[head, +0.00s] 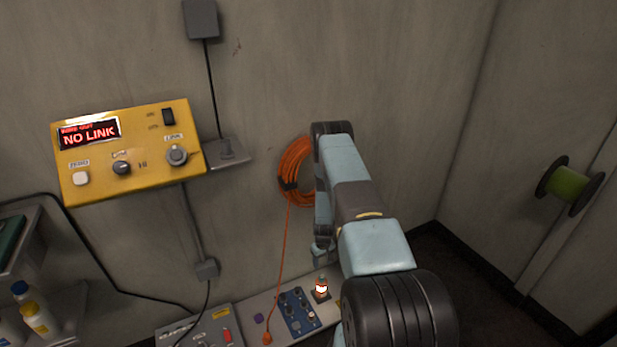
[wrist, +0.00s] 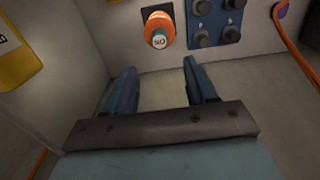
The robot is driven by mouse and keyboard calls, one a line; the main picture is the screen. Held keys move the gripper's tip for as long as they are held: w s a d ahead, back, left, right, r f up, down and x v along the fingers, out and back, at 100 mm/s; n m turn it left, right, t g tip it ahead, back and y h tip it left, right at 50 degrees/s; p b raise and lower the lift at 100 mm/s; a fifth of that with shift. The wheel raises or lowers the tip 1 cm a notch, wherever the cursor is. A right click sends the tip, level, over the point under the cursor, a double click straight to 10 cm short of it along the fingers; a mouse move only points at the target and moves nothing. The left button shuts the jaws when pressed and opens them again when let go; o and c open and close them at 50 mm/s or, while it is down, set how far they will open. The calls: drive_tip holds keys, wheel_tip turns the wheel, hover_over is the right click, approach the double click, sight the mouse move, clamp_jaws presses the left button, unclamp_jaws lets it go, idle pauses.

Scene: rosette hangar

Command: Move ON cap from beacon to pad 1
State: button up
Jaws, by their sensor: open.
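The beacon (head: 321,292) glows orange-red on the low grey bench at the wall. In the wrist view the beacon (wrist: 158,18) is orange, and the ON cap (wrist: 159,41), a small teal and white piece with upside-down lettering, sits on its near end. My gripper (wrist: 160,68) is open and empty, its two blue fingers pointing at the beacon, with the cap beyond the gap and apart from both. In the head view my gripper (head: 321,249) is small and partly hidden by my arm, above the beacon. I cannot identify pad 1 for certain.
A blue panel (head: 298,312) with several dark knobs lies left of the beacon; it also shows in the wrist view (wrist: 218,22). A yellow NO LINK box (head: 140,180) is on the wall.

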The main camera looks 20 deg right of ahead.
sight(322, 276)
drive_tip(key=shift+s+f, duration=0.2)
drive_tip(key=shift+f, duration=0.75)
drive_tip(key=shift+f, duration=0.1)
drive_tip(key=shift+f, duration=4.4)
clamp_jaws()
drive_tip(key=shift+r, duration=0.1)
